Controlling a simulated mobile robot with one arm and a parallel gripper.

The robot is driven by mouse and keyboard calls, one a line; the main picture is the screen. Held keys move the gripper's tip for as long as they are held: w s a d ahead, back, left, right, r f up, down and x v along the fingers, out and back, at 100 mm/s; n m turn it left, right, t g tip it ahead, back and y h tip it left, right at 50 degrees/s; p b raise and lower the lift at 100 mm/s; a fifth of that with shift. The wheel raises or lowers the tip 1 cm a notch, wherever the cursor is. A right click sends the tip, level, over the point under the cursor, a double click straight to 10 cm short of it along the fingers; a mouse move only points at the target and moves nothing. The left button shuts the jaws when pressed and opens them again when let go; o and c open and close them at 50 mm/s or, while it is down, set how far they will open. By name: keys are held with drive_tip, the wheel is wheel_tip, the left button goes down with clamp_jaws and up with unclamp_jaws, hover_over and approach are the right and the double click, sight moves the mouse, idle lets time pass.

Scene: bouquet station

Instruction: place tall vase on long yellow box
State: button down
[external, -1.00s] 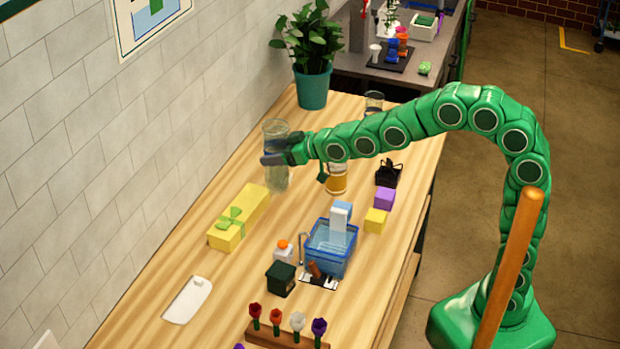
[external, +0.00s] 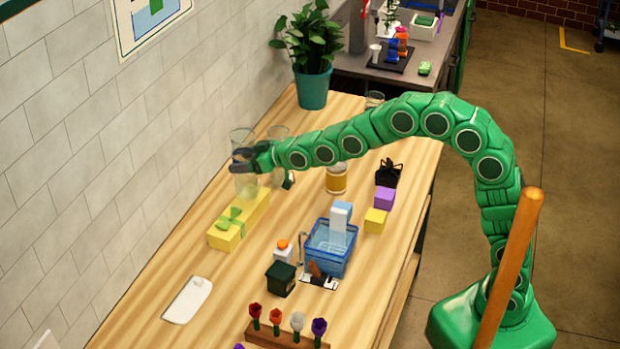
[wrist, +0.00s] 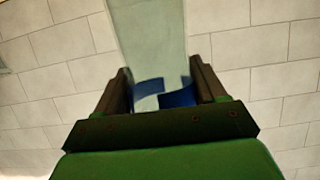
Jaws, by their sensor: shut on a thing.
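The tall vase (external: 242,138) is clear glass and upright. My gripper (external: 240,160) is shut around its upper part. In the wrist view the vase (wrist: 150,35) stands between the two jaws (wrist: 162,95), with blue finger pads against it. The long yellow box (external: 228,236) with a green bow lies along the wall side of the table. The vase's lower end overlaps the far end of the box in the external view. I cannot tell whether it touches the box or hangs just above it.
Another clear glass vessel (external: 279,133) stands right behind my wrist. An amber jar (external: 336,180), a blue basket (external: 329,250), and purple (external: 385,198) and yellow (external: 375,220) cubes stand to the right. The tiled wall (external: 100,140) is close on the left.

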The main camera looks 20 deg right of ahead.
sight(236, 177)
wheel_tip(236, 177, down, 7)
drive_tip(key=w+a, duration=0.2)
drive_tip(key=shift+w, duration=0.3)
drive_tip(key=shift+a, duration=0.1)
idle(0.3)
drive_tip(key=shift+c, duration=0.4)
unclamp_jaws()
drive_tip(key=shift+f, duration=0.1)
drive_tip(key=v, duration=1.2)
